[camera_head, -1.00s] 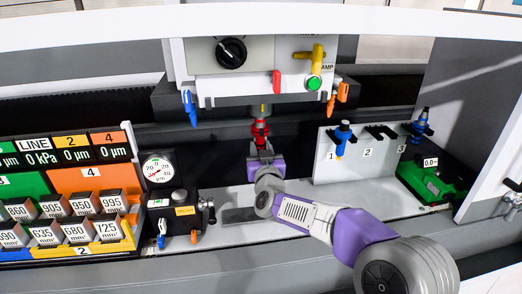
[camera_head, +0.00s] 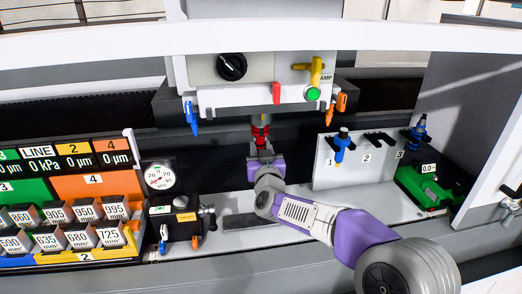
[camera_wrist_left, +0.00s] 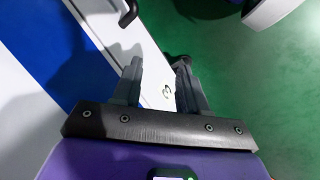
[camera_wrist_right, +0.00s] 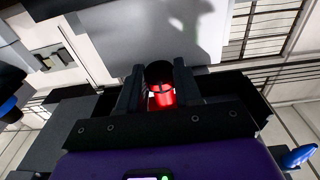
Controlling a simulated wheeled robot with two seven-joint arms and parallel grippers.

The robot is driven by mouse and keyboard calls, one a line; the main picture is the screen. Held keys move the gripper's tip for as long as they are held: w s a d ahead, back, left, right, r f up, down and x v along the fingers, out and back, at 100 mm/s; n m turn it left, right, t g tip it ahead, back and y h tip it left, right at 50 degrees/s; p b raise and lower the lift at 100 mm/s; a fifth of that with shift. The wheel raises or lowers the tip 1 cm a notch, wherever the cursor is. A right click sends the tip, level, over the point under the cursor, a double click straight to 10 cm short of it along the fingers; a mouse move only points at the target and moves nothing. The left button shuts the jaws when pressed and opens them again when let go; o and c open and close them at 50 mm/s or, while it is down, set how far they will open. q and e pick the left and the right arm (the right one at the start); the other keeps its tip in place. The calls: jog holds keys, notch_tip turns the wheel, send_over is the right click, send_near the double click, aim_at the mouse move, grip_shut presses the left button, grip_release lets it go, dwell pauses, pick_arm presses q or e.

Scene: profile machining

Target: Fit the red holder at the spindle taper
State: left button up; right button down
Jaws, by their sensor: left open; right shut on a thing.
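The red holder (camera_head: 261,136) stands upright directly under the grey spindle nose (camera_head: 263,116) of the machine head. Its top is at the nose or very close below it; I cannot tell whether it is seated, and the taper is hidden. My right gripper (camera_head: 264,153) is shut on the red holder from below. In the right wrist view the holder (camera_wrist_right: 161,97) glows red between the fingers of the right gripper (camera_wrist_right: 159,78), with a dark upper end. My left gripper (camera_wrist_left: 160,70) shows only in its own wrist view, open and empty.
A white rack (camera_head: 330,172) at right carries blue-topped holders at slots 1 and 3; slot 2 is empty. A green device (camera_head: 425,188) stands beside it. A dial gauge (camera_head: 160,177) and labelled blocks (camera_head: 70,222) are at left. A green button (camera_head: 313,94) and yellow lever (camera_head: 316,70) sit on the head.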

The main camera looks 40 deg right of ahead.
jog(key=shift+r+p, duration=0.7)
jog(key=shift+r, duration=0.25)
jog(key=c, duration=0.7)
grip_release()
jog(key=shift+f, duration=0.1)
jog(key=shift+f, duration=0.1)
jog(key=v, duration=0.7)
jog(key=shift+s+a, duration=0.2)
jog(key=shift+s, duration=0.05)
